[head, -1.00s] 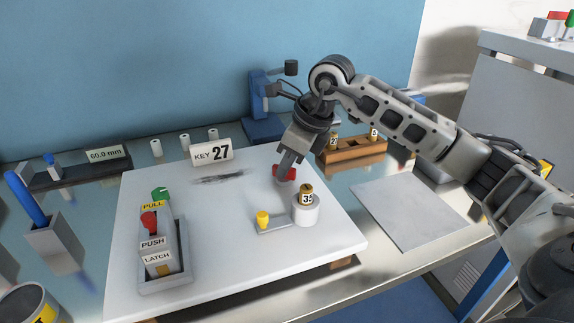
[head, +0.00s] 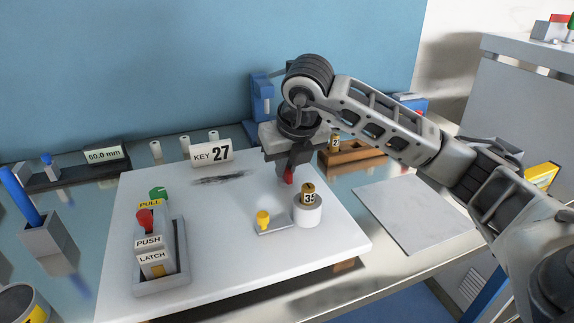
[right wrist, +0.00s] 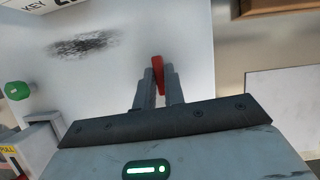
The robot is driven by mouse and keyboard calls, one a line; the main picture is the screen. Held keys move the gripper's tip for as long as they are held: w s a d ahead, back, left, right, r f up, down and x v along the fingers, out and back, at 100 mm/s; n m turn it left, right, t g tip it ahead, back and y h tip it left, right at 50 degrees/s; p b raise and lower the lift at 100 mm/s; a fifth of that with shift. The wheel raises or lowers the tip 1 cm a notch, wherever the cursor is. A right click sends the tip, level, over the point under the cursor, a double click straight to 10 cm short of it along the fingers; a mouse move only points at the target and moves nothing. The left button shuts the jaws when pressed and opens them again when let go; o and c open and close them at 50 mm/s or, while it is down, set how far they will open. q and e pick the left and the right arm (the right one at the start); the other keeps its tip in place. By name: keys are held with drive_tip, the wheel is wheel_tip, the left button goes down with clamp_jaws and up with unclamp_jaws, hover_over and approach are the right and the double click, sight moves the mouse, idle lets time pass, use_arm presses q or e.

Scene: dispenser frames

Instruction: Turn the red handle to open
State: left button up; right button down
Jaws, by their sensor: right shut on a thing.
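The red handle (head: 288,176) is on the white board (head: 230,275), towards its right back part. It also shows as a narrow red bar in the right wrist view (right wrist: 158,76). My right gripper (head: 287,178) is over it, with its fingers (right wrist: 158,92) shut on the handle, one on each side. The gripper hides much of the handle and whatever it is mounted on. My left gripper is not in view.
A white cylinder with a tag marked 35 (head: 307,211) and a yellow knob (head: 263,218) stand close in front of the handle. A PULL/PUSH/LATCH unit (head: 160,250) is at the board's left. A KEY 27 sign (head: 213,154) stands behind. A grey sheet (head: 415,214) lies to the right.

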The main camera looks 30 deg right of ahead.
drive_tip(key=shift+m, duration=0.4)
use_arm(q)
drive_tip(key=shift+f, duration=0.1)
use_arm(e)
drive_tip(key=c, duration=1.5)
unclamp_jaws()
drive_tip(key=shift+r, duration=0.1)
use_arm(q)
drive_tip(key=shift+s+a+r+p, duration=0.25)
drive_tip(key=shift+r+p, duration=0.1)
drive_tip(key=shift+p, duration=0.85)
use_arm(e)
drive_tip(key=v, duration=1.6)
drive_tip(key=shift+w+a, duration=0.1)
drive_tip(key=shift+a, duration=0.1)
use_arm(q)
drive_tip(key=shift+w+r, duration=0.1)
